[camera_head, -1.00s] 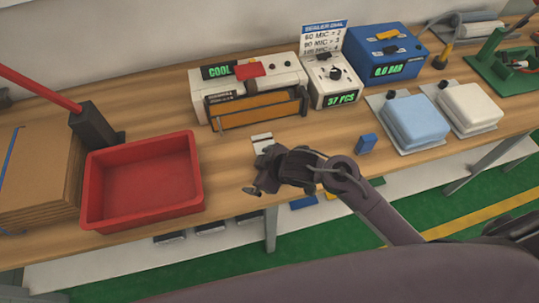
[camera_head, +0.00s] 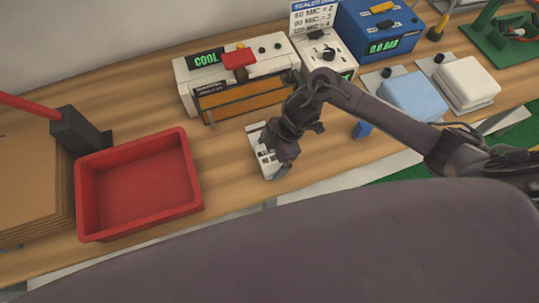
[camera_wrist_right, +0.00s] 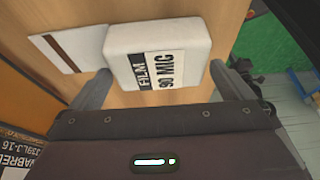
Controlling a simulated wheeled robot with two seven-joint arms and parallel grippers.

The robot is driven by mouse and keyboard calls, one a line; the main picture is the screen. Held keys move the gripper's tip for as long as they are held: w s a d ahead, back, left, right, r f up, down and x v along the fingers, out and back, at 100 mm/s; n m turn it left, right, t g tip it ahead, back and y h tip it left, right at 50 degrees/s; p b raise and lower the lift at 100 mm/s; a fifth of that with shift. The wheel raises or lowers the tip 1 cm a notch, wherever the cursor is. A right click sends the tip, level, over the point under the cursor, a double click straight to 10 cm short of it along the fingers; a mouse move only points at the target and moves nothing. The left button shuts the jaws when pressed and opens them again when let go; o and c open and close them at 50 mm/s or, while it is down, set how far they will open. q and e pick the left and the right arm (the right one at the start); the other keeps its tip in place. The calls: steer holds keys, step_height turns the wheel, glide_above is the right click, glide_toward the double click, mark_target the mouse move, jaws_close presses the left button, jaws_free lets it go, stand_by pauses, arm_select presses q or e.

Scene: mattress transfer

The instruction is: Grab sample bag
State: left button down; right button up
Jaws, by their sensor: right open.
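The sample bag (camera_wrist_right: 180,32) is a white, padded block with a black-and-white label reading "FILM 90 MIC". In the right wrist view it lies on the wooden table just ahead of and between the two fingers of my right gripper (camera_wrist_right: 160,70), which is open. In the head view, my right gripper (camera_head: 281,150) is low over the table and partly hides the bag (camera_head: 266,160). I cannot tell whether the fingers touch it. A flat white card with a brown stripe (camera_wrist_right: 70,40) lies beside the bag. My left gripper is not in view.
A red tray (camera_head: 140,185) stands to the left. A white sealer (camera_head: 240,75) showing "COOL" is behind my gripper, with a dial box (camera_head: 328,55) and a blue gauge box (camera_head: 380,35) to its right. Blue (camera_head: 412,95) and white (camera_head: 468,82) pads lie farther right.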

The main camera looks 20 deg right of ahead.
steer(key=shift+a+f, duration=0.25)
steer(key=shift+f, duration=0.4)
steer(key=shift+a+f, duration=0.1)
steer(key=shift+f, duration=0.2)
steer(key=shift+a+f, duration=0.1)
steer(key=c, duration=0.7)
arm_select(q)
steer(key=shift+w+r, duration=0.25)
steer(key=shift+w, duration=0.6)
arm_select(e)
steer(key=shift+c, duration=0.3)
